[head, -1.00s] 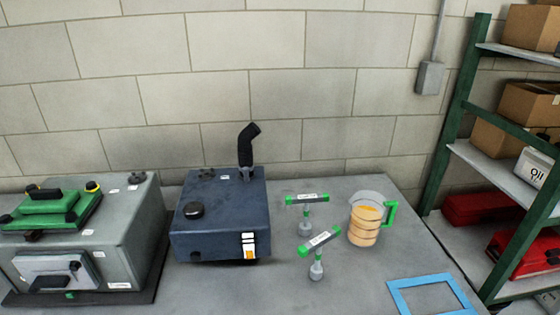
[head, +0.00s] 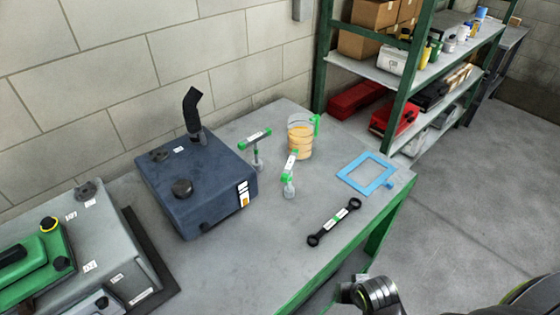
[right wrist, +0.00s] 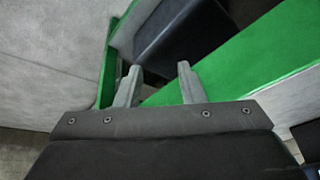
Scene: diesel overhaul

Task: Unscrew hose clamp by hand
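A black bent hose (head: 192,108) stands up from the back of a dark blue tank (head: 208,200) on the workbench. A grey fitting (head: 198,134) is at the hose's lower end; a hose clamp is too small to make out there. My right gripper (right wrist: 159,76) shows in the right wrist view with its two fingers apart and nothing between them. Green frame bars and grey surfaces lie beyond it. In the head view, part of my right arm is at the bottom right, away from the hose. My left gripper is not in view.
On the workbench (head: 240,282) are two green-ended T-handle tools (head: 255,137) (head: 290,166), a jug (head: 300,140) of amber liquid, a blue frame (head: 346,178) and a black wrench (head: 333,222). A grey and green machine (head: 95,240) stands left. A shelf rack (head: 382,70) is behind right; floor right is open.

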